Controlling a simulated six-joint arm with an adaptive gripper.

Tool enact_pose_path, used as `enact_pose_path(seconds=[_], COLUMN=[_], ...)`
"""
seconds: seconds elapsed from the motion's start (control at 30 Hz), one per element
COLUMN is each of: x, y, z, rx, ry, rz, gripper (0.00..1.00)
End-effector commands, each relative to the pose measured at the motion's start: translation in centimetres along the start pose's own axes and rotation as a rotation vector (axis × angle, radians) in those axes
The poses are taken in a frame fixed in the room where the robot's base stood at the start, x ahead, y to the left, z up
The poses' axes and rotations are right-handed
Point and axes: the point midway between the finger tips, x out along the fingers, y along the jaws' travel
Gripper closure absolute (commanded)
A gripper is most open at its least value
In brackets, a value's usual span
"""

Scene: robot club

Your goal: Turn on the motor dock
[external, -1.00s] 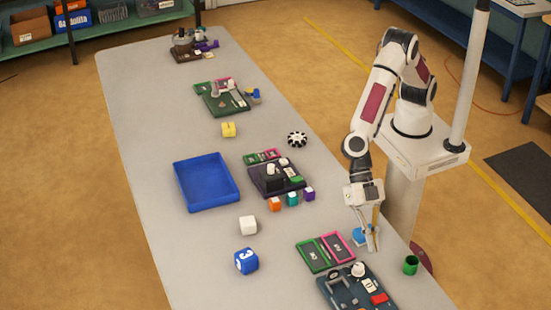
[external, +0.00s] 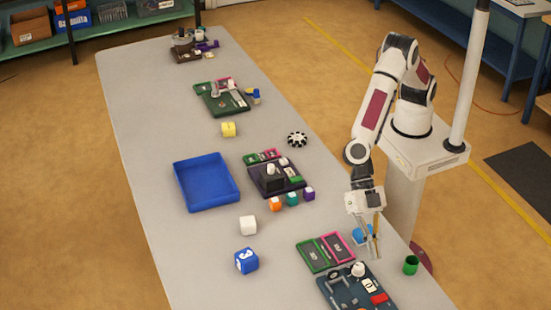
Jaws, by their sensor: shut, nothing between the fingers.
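My gripper (external: 376,254) is shut and empty. It points down over the near right of the table, just above and behind a dark blue board (external: 338,297). The board carries a white round knob (external: 358,269), a white piece (external: 369,285) and a red piece (external: 379,298). A green panel (external: 312,255) and a pink panel (external: 337,247) lie behind it. I cannot tell from the picture which board is the motor dock. A purple-black board (external: 290,187), a green board (external: 209,101) and a brown board (external: 183,55) stand farther back.
A blue object (external: 359,236) sits partly behind my fingers, and a green cup (external: 411,265) stands right of them. The table's left side is clear.

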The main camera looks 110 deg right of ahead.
Motion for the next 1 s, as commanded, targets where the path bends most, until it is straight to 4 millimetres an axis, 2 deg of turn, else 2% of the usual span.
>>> enact_pose_path(seconds=[0.77,1.0], x=[8.3,10.0], y=[0.0,0.0], z=[0.1,2.0], rx=[0.000,0.001], ry=[-0.001,-0.002], rz=[-0.001,0.000], gripper=[1.00,1.00])
